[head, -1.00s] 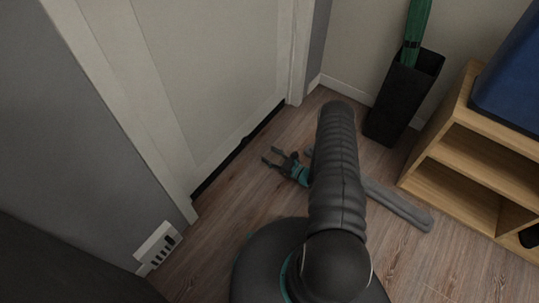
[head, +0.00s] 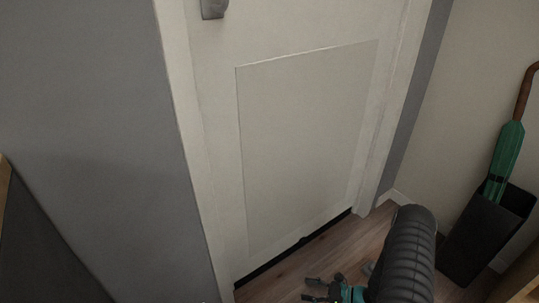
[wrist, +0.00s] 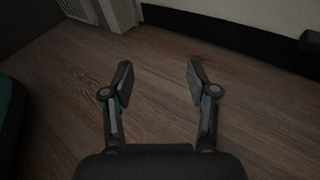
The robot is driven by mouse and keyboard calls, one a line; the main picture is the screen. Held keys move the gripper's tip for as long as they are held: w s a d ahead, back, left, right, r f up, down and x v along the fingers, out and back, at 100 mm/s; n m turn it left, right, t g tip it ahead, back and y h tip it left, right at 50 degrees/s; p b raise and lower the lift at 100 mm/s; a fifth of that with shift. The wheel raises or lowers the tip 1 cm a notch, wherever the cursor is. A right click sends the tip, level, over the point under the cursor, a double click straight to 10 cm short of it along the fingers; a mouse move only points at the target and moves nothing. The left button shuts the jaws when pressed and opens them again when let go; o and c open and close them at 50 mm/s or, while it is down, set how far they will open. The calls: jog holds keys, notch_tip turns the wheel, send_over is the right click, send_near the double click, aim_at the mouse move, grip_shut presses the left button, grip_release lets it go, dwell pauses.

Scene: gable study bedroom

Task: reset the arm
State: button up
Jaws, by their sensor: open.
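My gripper (head: 312,289) shows at the bottom of the head view, low over the wooden floor in front of the closed white door (head: 300,150). My dark ribbed arm covers the area to its right. In the wrist view my gripper (wrist: 157,85) has its two fingers spread apart. Nothing is between them but bare floor (wrist: 158,125).
A black umbrella stand (head: 482,236) with a green umbrella (head: 506,155) stands right of the door. A wooden shelf edge (head: 525,283) shows at the lower right. A grey wall (head: 90,110) is on the left. A door handle (head: 213,8) shows at the top.

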jog(key=s+r+n+h+p, duration=0.1)
jog(key=s+r+n+h, duration=0.4)
jog(key=r, duration=1.4)
jog(key=s+r+n+h+p, duration=0.1)
jog(key=s+r+n+h, duration=0.4)
jog(key=r, duration=1.4)
jog(key=s+d+r+n+t+h, duration=0.1)
jog(key=s+r+n+h, duration=0.3)
jog(key=s+r+n, duration=0.5)
notch_tip(320, 180, up, 11)
jog(key=n, duration=0.3)
jog(key=shift+s+h+p, duration=0.15)
jog(key=shift+h+p, duration=0.25)
